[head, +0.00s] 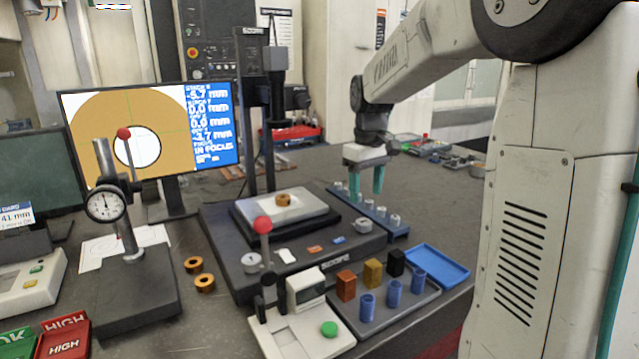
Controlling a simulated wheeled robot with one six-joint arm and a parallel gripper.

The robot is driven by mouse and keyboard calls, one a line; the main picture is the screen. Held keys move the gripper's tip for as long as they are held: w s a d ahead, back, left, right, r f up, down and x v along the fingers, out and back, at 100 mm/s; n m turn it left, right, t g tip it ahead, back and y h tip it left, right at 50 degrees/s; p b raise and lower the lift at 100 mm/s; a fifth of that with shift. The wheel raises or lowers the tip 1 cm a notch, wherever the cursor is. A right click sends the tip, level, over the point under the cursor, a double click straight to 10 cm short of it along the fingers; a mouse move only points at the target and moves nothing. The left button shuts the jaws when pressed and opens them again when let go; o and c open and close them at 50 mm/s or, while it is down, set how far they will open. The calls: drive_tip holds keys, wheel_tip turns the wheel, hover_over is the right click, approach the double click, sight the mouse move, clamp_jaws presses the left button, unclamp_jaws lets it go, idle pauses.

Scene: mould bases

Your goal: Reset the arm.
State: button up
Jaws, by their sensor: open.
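My gripper (366,180) hangs from my arm at the right of centre, with its two teal fingers pointing down and apart. Nothing shows between the fingers. It is above or just behind a blue rack (398,232) that carries several small metal pieces; whether the fingertips touch anything cannot be told. To its left, the scope's stage (257,214) holds an orange ring-shaped part (283,200). My arm reaches in from the upper right.
A monitor (210,125) and a dial gauge stand (105,205) are at the left. Two orange rings (204,283) lie between gauge and scope. At front are a grey tray (385,322) with coloured blocks and cylinders, and a blue tray (437,262). HIGH and OK bins are front left.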

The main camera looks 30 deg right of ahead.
drive_tip(key=shift+m, duration=0.3)
drive_tip(key=s+a, duration=0.5)
drive_tip(key=s, duration=0.4)
drive_tip(key=s+a+f+t, duration=0.1)
drive_tip(key=s+a, duration=0.5)
drive_tip(key=s, duration=0.3)
drive_tip(key=s+a+f+m, duration=0.1)
drive_tip(key=s+a, duration=0.4)
drive_tip(key=s, duration=0.4)
drive_tip(key=shift+s+a, duration=0.15)
drive_tip(key=shift+a, duration=0.15)
